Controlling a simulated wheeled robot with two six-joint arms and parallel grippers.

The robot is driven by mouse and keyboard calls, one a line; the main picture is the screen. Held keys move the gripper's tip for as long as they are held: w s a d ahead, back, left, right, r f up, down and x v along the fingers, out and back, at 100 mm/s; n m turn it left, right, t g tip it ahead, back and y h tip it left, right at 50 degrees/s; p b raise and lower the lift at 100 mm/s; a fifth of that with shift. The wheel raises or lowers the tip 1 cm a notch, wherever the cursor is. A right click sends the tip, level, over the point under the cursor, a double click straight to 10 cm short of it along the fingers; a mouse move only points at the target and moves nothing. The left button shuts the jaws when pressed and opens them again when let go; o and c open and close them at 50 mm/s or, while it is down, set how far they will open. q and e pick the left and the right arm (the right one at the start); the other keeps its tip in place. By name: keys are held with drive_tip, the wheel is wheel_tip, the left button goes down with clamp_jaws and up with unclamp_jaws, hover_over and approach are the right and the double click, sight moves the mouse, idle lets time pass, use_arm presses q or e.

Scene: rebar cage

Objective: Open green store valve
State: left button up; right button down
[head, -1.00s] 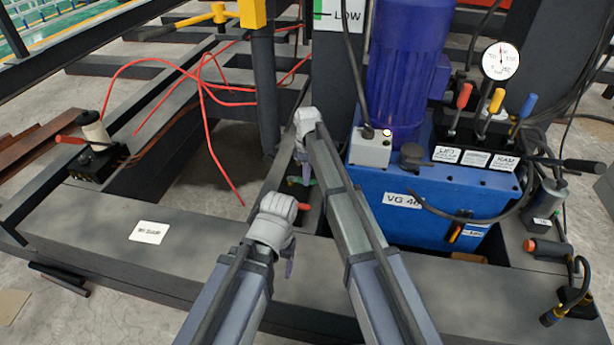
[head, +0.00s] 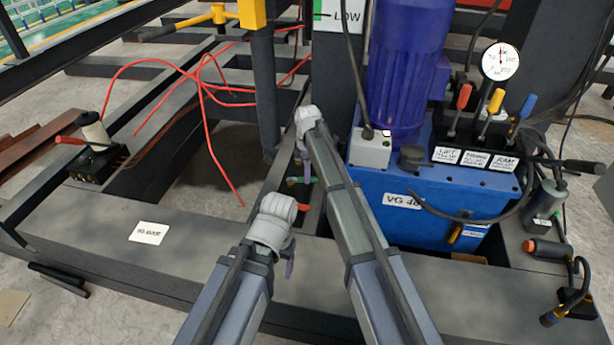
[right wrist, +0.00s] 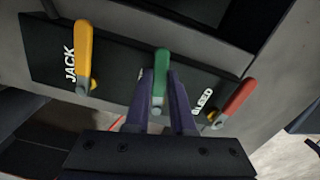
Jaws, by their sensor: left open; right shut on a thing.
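The green valve lever (right wrist: 161,70) stands on a dark panel in the right wrist view. My right gripper (right wrist: 160,85) is shut on it, with one purple finger on each side. A yellow lever (right wrist: 84,52) beside the word JACK is on the left, and a red lever (right wrist: 236,101) beside a partly hidden label is on the right. In the head view, the green lever (head: 293,181) shows small beside my right gripper (head: 305,172). My left gripper (head: 289,266) is open and empty, nearer and lower, above the grey beam.
A blue pump unit (head: 420,185) with lift, ram and other levers and a gauge (head: 501,62) stands to the right. A steel post (head: 263,95) and red hoses (head: 205,90) are behind on the left. The grey front beam (head: 95,225) carries a white label.

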drive_tip(key=w+n, duration=0.1)
drive_tip(key=n, duration=0.1)
drive_tip(key=w+n, duration=0.1)
drive_tip(key=shift+a+n, duration=0.15)
drive_tip(key=shift+n, duration=0.25)
drive_tip(key=n, duration=0.1)
drive_tip(key=w+n, duration=0.1)
drive_tip(key=n, duration=0.1)
drive_tip(key=shift+w+a+n, duration=0.25)
drive_tip(key=shift+a+n, duration=0.05)
drive_tip(key=shift+a, duration=0.1)
drive_tip(key=n, duration=0.1)
drive_tip(key=w+a+n, duration=0.1)
drive_tip(key=n, duration=0.2)
drive_tip(key=shift+w+a, duration=0.2)
drive_tip(key=shift+a, duration=0.05)
drive_tip(key=shift+w+a+n, duration=0.15)
drive_tip(key=shift+a+n, duration=0.25)
drive_tip(key=shift+n, duration=0.55)
drive_tip(key=shift+w+a+n, duration=0.15)
drive_tip(key=shift+a+n, duration=0.2)
drive_tip(key=shift+n, duration=0.6)
drive_tip(key=c, duration=0.8)
unclamp_jaws()
use_arm(q)
drive_tip(key=shift+r, duration=0.1)
use_arm(e)
drive_tip(key=shift+o, duration=0.2)
